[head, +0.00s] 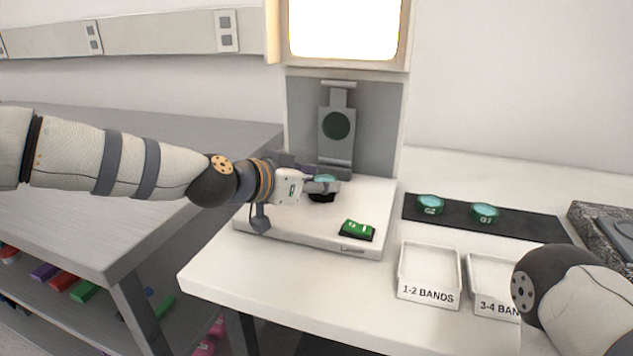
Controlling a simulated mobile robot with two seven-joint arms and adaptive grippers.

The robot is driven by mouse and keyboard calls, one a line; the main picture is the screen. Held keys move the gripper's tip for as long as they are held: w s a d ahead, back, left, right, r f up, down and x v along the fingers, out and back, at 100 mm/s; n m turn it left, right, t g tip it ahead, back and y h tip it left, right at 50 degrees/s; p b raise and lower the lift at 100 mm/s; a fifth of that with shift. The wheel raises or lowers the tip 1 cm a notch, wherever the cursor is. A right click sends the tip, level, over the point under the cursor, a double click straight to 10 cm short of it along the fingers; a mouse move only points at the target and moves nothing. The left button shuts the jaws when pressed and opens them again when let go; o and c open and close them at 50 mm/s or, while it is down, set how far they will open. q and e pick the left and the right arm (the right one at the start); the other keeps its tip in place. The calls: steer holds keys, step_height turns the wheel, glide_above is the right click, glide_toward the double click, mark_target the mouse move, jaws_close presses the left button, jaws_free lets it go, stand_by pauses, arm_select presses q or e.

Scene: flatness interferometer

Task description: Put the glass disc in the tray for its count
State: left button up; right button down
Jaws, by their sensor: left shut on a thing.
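My left gripper (322,186) is over the white base of the interferometer (300,235) and is shut on a teal glass disc (324,178). The disc is at a dark round seat (322,197); whether it touches the seat I cannot tell. Two more glass discs, marked G2 (430,204) and G3 (485,212), lie on a black mat (530,224). The tray labelled 1-2 BANDS (428,277) is empty. The tray labelled 3-4 BANDS (487,274) is partly hidden by my right arm. My right gripper is out of view.
A bright screen (345,28) is above the instrument's grey upright (379,125). A green switch (358,230) sits at the base's front right. A granite block (598,222) is at the right edge. A grey bench (70,220) stands left.

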arm_select(q)
steer(key=shift+f, duration=0.2)
steer(key=o, duration=1.2)
